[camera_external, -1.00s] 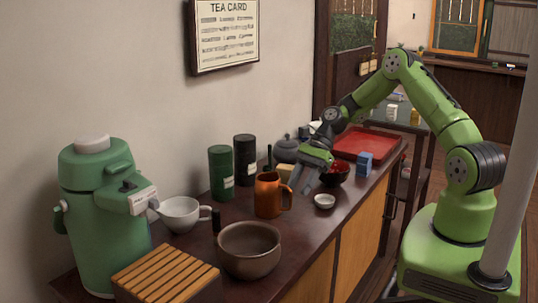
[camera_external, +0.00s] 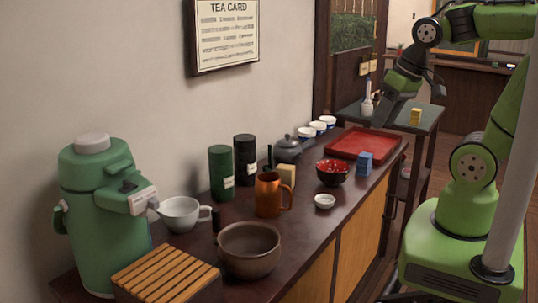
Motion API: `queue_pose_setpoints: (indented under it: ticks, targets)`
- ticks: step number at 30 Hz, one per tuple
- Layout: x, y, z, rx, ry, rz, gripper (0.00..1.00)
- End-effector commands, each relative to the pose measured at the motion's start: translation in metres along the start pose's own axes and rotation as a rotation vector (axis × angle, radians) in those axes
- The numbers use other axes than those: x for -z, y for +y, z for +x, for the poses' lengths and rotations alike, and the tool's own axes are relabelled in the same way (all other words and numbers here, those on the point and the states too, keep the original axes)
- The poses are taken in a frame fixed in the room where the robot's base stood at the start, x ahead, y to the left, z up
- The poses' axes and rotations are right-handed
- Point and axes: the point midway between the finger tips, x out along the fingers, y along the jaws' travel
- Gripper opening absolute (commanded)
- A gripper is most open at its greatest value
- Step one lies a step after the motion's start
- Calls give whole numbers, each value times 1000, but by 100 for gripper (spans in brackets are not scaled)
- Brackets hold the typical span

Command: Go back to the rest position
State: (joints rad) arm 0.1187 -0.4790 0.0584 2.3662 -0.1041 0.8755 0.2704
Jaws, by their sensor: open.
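My green arm is folded up at the right side of the external view. My gripper (camera_external: 383,112) is raised in front of the small back table, beyond the red tray. It points down and to the left. It is open, and I see nothing held in it. Its fingertips are dark and small in this view. It is apart from everything on the counter.
The dark counter holds a green dispenser (camera_external: 97,215), white cup (camera_external: 180,213), brown bowl (camera_external: 249,250), slatted wooden box (camera_external: 165,275), orange mug (camera_external: 268,195), red bowl (camera_external: 332,173), blue box (camera_external: 365,163), canisters, teapot (camera_external: 288,149) and red tray (camera_external: 362,145).

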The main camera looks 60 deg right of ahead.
Motion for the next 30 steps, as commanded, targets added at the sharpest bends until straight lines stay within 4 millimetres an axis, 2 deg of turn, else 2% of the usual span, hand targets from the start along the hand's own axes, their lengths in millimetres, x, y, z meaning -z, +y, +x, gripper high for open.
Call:
queue_pose_setpoints:
  ticks: [1,3,8,16,19,24,26,30]
  targets:
    - [-16,5,-10,1,46,-79,40]
    - [-31,12,-18,-1,85,-166,40]
    - [-45,20,-21,-3,116,-245,40]
    - [-42,19,-26,-3,116,-245,40]
    - [-35,17,-45,-3,116,-244,40]
    - [-18,12,-89,-3,116,-244,40]
    - [-16,11,-94,-3,116,-244,40]
    - [-18,12,-88,-3,116,-243,40]
